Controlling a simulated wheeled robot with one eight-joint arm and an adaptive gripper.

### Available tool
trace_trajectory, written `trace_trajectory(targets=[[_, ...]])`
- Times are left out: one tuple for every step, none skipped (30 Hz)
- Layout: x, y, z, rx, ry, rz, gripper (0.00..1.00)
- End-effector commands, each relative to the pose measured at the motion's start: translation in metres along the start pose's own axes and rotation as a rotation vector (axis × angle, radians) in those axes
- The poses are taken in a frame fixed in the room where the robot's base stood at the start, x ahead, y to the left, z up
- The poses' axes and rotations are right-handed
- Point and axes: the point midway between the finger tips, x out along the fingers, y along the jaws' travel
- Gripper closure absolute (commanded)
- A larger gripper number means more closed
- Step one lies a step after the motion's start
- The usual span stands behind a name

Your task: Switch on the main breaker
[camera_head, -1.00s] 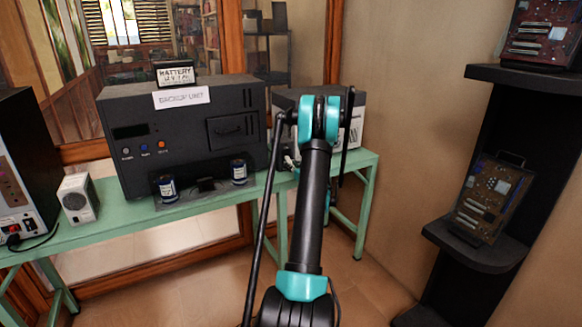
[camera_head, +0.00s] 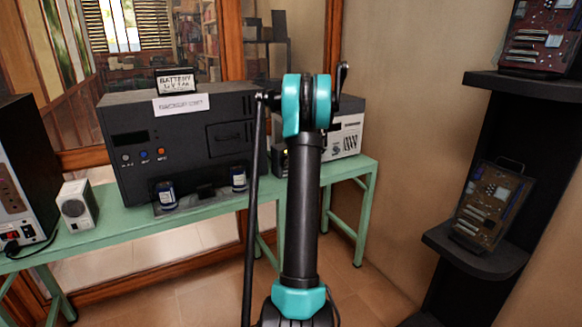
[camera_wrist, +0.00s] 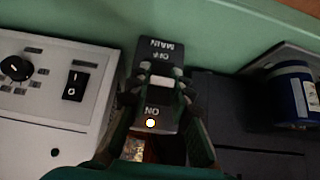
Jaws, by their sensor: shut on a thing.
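The main breaker (camera_wrist: 151,50) is a dark box in the wrist view, with MAIN and OFF printed at the top and ON at the bottom, all upside down. The pale breaker lever (camera_wrist: 160,82) is in the middle, nearer OFF than ON in the picture. My gripper (camera_wrist: 160,88) has one finger on each side of the lever and is shut on it. The exact finger contact is dark and hard to see. In the head view my arm hides the gripper and breaker.
A black backup unit (camera_head: 185,135) stands on the green bench (camera_head: 120,228). A pale box with a rocker switch (camera_wrist: 75,85) is left of the breaker in the wrist view. A blue cylinder (camera_wrist: 292,95) is at the right. A dark shelf (camera_head: 478,250) stands at far right.

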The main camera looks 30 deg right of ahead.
Motion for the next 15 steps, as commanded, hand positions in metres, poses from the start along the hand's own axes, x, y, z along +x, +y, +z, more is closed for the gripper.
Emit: trace_trajectory(targets=[[-0.0006,-0.0001,-0.0022,-0.001,-0.028,0.000,1.00],[-0.0011,0.0001,-0.0028,-0.002,-0.045,0.000,1.00],[-0.0015,0.0003,-0.0037,-0.002,-0.063,0.000,1.00],[-0.0018,0.0003,-0.0043,-0.001,-0.077,0.000,1.00],[-0.0020,0.0005,-0.0049,-0.001,-0.090,0.000,1.00],[-0.0021,0.0004,-0.0056,-0.001,-0.103,0.000,1.00],[-0.0022,0.0004,-0.0061,-0.001,-0.114,0.000,1.00],[-0.0024,0.0004,-0.0065,-0.002,-0.123,0.000,1.00],[-0.0025,0.0005,-0.0071,-0.001,-0.132,0.000,1.00],[-0.0025,0.0004,-0.0074,-0.001,-0.138,0.000,1.00],[-0.0026,0.0003,-0.0076,-0.001,-0.143,0.000,1.00],[-0.0027,0.0002,-0.0077,-0.001,-0.149,0.000,1.00],[-0.0027,0.0002,-0.0078,-0.001,-0.153,0.000,1.00],[-0.0028,0.0002,-0.0079,-0.001,-0.156,0.000,1.00],[-0.0029,0.0003,-0.0080,-0.001,-0.159,0.000,1.00]])
